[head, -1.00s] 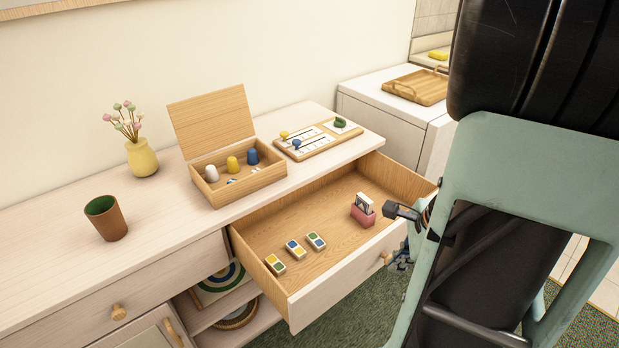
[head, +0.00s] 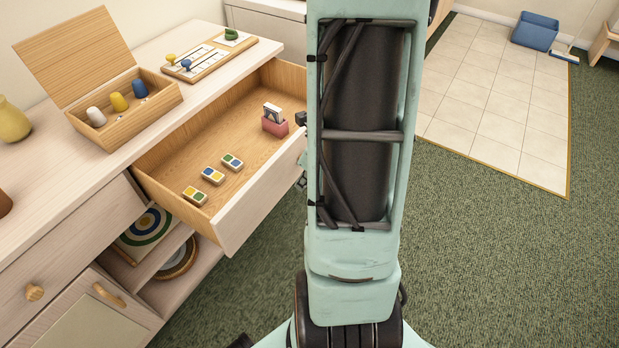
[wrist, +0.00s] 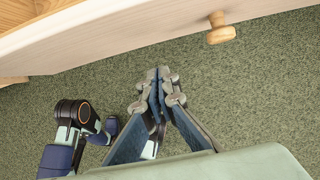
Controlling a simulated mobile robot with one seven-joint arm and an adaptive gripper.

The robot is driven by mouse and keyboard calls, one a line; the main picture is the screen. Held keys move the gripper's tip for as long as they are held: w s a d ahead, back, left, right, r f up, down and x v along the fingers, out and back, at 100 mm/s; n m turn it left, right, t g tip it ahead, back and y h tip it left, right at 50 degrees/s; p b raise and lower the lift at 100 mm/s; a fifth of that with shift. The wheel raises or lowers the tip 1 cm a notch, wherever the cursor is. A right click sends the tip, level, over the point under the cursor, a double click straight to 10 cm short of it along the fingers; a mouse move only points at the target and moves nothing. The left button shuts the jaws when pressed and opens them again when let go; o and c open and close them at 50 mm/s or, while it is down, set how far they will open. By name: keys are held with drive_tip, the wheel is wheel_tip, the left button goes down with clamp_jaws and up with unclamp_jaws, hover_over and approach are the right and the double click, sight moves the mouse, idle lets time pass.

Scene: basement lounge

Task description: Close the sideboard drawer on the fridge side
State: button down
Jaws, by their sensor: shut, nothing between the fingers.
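The sideboard drawer (head: 262,200) on the side toward a white unit (head: 270,20), perhaps the fridge, stands pulled far out. Inside lie several small coloured tiles and a pink card holder (head: 275,126). In the wrist view the drawer's pale front (wrist: 120,38) crosses the top, with a round wooden knob (wrist: 221,30). My gripper (wrist: 160,75) is shut and empty, over the carpet just outside the drawer front, left of the knob and apart from it. In the head view my arm hides most of the gripper.
On the sideboard top (head: 60,195) stand an open wooden box (head: 130,115) and a board with pegs (head: 210,55). A second drawer (head: 75,240) to the left is closed. Green carpet (head: 490,260) is free to the right.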

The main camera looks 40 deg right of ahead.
drive_tip(key=shift+w+a+f+p, duration=0.15)
drive_tip(key=shift+w+a, duration=0.1)
drive_tip(key=shift+w, duration=0.45)
drive_tip(key=shift+w+a+f+p, duration=0.1)
drive_tip(key=shift+w+a, duration=0.15)
drive_tip(key=shift+w, duration=0.4)
drive_tip(key=shift+w+a+f+p, duration=0.15)
drive_tip(key=shift+w+a, duration=0.1)
drive_tip(key=shift+w, duration=0.45)
drive_tip(key=shift+r, duration=0.1)
